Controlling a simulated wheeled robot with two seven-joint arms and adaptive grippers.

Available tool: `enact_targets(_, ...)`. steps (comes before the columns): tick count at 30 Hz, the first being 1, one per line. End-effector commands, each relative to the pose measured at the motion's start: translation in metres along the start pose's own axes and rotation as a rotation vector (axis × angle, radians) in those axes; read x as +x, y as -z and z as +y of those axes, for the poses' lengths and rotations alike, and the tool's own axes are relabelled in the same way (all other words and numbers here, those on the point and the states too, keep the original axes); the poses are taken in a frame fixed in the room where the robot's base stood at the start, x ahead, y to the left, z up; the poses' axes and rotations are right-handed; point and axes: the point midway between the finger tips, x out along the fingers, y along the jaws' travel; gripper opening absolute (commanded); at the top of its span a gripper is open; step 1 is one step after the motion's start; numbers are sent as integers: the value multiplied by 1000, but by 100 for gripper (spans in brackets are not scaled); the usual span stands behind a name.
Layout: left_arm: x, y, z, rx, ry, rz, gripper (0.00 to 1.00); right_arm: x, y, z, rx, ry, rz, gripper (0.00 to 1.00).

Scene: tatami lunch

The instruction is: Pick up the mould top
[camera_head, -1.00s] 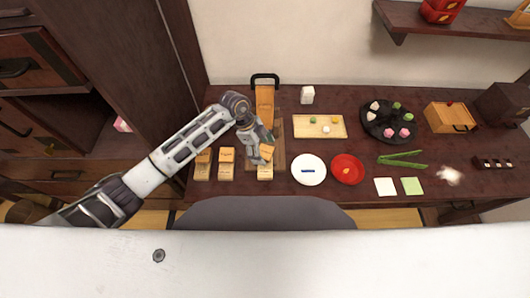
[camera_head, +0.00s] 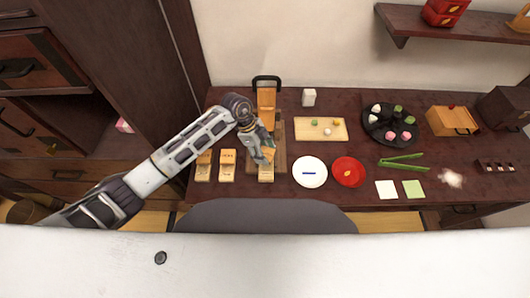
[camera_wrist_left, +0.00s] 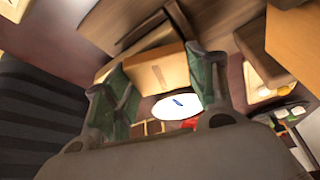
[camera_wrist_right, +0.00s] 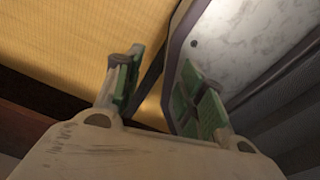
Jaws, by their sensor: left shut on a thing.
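My left gripper (camera_head: 266,152) is shut on a small light-wood block, which I take for the mould top (camera_head: 269,154). In the left wrist view the block (camera_wrist_left: 155,70) sits between the green finger pads. It is over the front of a brown wooden board (camera_head: 281,140); the gap below it cannot be judged. A similar wooden block (camera_head: 265,174) is just in front of it, partly hidden by the gripper. My right gripper (camera_wrist_right: 160,85) shows only in its own wrist view, open and empty.
More wooden blocks (camera_head: 227,165) stand to the left. A tall wooden piece with a dark handle (camera_head: 266,98) is behind the gripper. A white plate (camera_head: 309,172) and a red plate (camera_head: 347,171) lie to the right.

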Motion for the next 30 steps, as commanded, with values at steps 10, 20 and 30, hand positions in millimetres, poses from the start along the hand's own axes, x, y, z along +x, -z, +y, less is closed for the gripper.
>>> enact_targets(10,-25,10,-1,2,3,0,33,1,8,2,0,-2,9,40)
enact_targets(20,-69,28,-1,2,3,0,33,2,6,2,0,-3,7,40)
enact_targets(30,-92,38,0,0,0,0,33,2,-5,2,0,-2,-4,40)
